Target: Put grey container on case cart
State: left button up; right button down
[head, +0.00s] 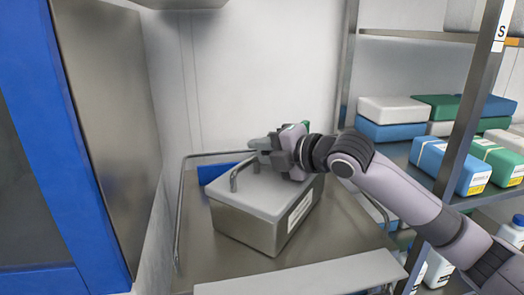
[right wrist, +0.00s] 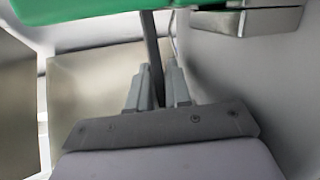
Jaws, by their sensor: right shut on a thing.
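The grey container (head: 238,222), a metal box with a light grey lid and a white label, is over the deck of the case cart (head: 345,225). It sits turned at an angle; I cannot tell whether its base touches the deck. A thin handle (head: 238,176) stands at its left end. My right gripper (head: 262,150) is at the far side of the lid, shut on the container, apparently by its handle. In the right wrist view the fingers (right wrist: 158,85) close around a dark bar (right wrist: 152,50). My left gripper is not in view.
A blue object (head: 212,173) lies behind the container on the cart. Metal rails (head: 178,215) edge the cart. A shelf rack at right holds white, green and blue boxes (head: 440,165), with bottles (head: 437,268) below. A blue-framed door (head: 75,150) stands at left.

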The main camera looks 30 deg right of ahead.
jog(key=shift+r, duration=0.2)
jog(key=c, duration=1)
grip_release()
jog(key=shift+f, duration=0.25)
jog(key=shift+c, duration=0.2)
jog(key=shift+s, duration=0.15)
jog(key=v, duration=0.3)
jog(key=b+v, duration=0.1)
jog(key=v, duration=0.5)
jog(key=shift+s+d+b, duration=0.25)
jog(key=shift+d+b, duration=0.05)
jog(key=shift+d, duration=0.1)
jog(key=shift+s+d+r+b, duration=0.1)
jog(key=shift+s+r+b, duration=0.1)
jog(key=shift+s+b, duration=0.25)
jog(key=shift+s+d+r+b, duration=0.1)
jog(key=shift+s+r+b, duration=0.1)
jog(key=shift+s, duration=0.3)
jog(key=shift+a, duration=0.1)
